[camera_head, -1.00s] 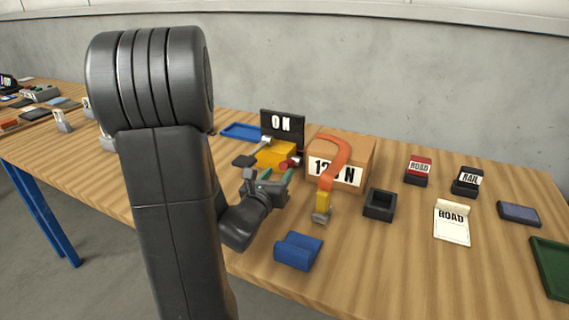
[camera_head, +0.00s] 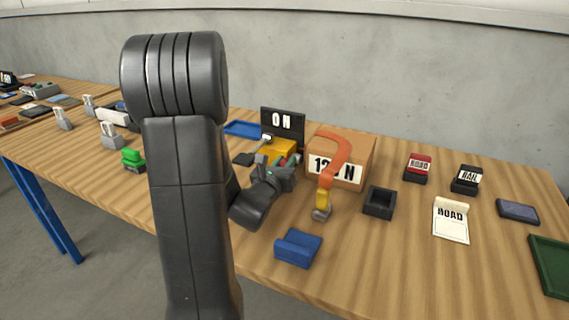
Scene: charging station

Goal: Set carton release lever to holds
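A yellow block (camera_head: 281,149) stands in front of a black sign (camera_head: 283,124) reading "ON". A silver, pale-tipped piece (camera_head: 266,137) sticks up at its left. A bit of red shows at the block's front, mostly hidden by my gripper; I cannot tell whether this is the lever's knob. My gripper (camera_head: 279,163) is right at the block's front, with its fingers around or beside the red part. Contact and finger gap are too small to tell. The carton (camera_head: 348,152), with a partly hidden "N" label, stands just right of the gripper.
An orange hook (camera_head: 334,155) with a yellow lower part stands in front of the carton. A black open box (camera_head: 380,202) and a blue holder (camera_head: 298,248) sit nearer the front. Red (camera_head: 417,169) and black (camera_head: 466,181) labelled blocks are at right. My arm blocks the left-middle table.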

